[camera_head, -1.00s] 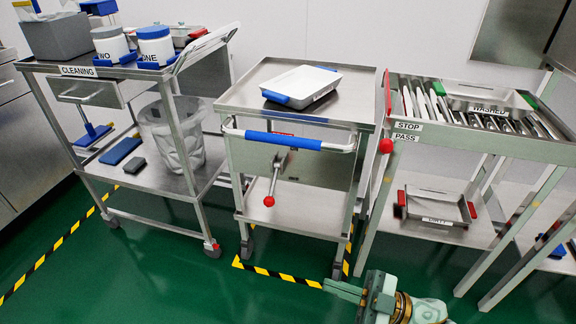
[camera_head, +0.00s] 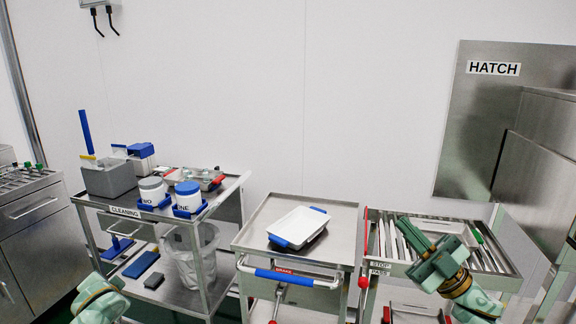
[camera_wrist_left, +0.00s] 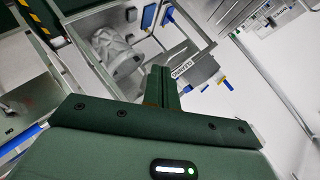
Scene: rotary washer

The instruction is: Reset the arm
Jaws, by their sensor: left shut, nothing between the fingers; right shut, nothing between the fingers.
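My right gripper (camera_head: 406,228) is shut and empty, pointing up and left in front of the right-hand rack cart (camera_head: 508,276). My left arm shows at the bottom left of the head view, where its fingers cannot be seen. In the left wrist view my left gripper (camera_wrist_left: 161,72) has its fingers together with nothing between them. It hangs in free space, with the cleaning cart (camera_wrist_left: 205,28) beyond it.
A middle cart (camera_head: 343,228) carries a white tray with blue handles (camera_head: 299,226). The cleaning cart (camera_head: 232,186) holds two white tubs with blue parts, a grey box (camera_head: 108,178) and a bin below. A steel hatch (camera_head: 470,120) is on the right wall.

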